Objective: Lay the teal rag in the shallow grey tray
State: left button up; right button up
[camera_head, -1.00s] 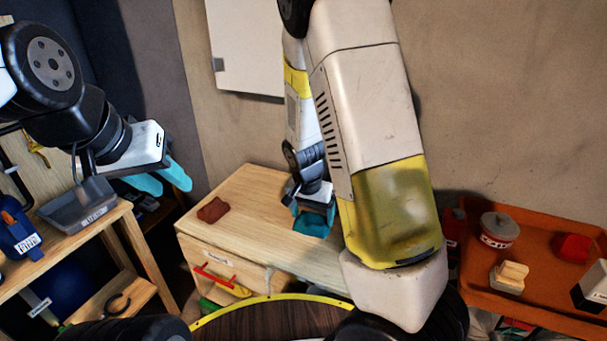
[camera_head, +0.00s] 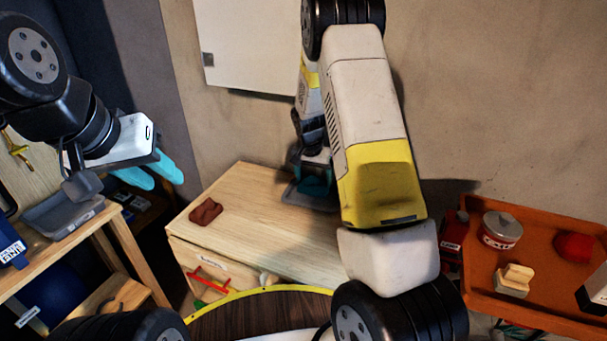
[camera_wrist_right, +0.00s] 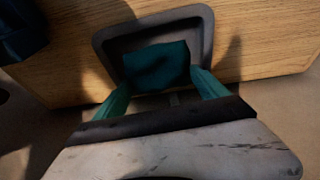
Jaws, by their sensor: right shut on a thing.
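The teal rag (camera_wrist_right: 157,66) is a dark folded piece between the two teal fingers of my right gripper (camera_wrist_right: 157,80), which is shut on it. The shallow grey tray (camera_wrist_right: 112,42) lies on the wooden top, and the rag is over its inside. Whether the rag touches the tray floor I cannot tell. In the head view the right gripper (camera_head: 314,180) is at the tray (camera_head: 310,203), partly hidden by my right arm. My left gripper (camera_head: 160,182) is open and empty at the left, with its teal fingers apart.
A reddish-brown block (camera_head: 206,211) lies on the wooden cabinet top (camera_head: 250,225), left of the tray. Another grey tray (camera_head: 62,215) stands on a shelf at the left. An orange tray (camera_head: 470,290) at the right holds a lidded tin (camera_head: 501,231) and other items.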

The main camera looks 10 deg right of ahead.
aim_at(313, 182)
jog(key=shift+s+a+x, duration=0.1)
jog(key=shift+s+x, duration=0.05)
jog(key=shift+x, duration=0.7)
jog(key=shift+s+a+x, duration=0.1)
jog(key=shift+s+x, duration=0.05)
jog(key=shift+x, duration=0.7)
jog(key=shift+f, duration=0.2)
jog(key=o, duration=1.4)
jog(key=shift+r, duration=0.1)
jog(key=v, duration=1.2)
jog(key=s+a+r+n+t+y, duration=0.2)
jog(key=s+r+n+t+y, duration=0.15)
jog(key=s+r, duration=1.6)
jog(key=s+a+n, duration=0.1)
jog(key=s+n, duration=0.2)
jog(key=s, duration=0.8)
jog(key=shift+a+r, duration=0.25)
jog(key=shift+a, duration=0.05)
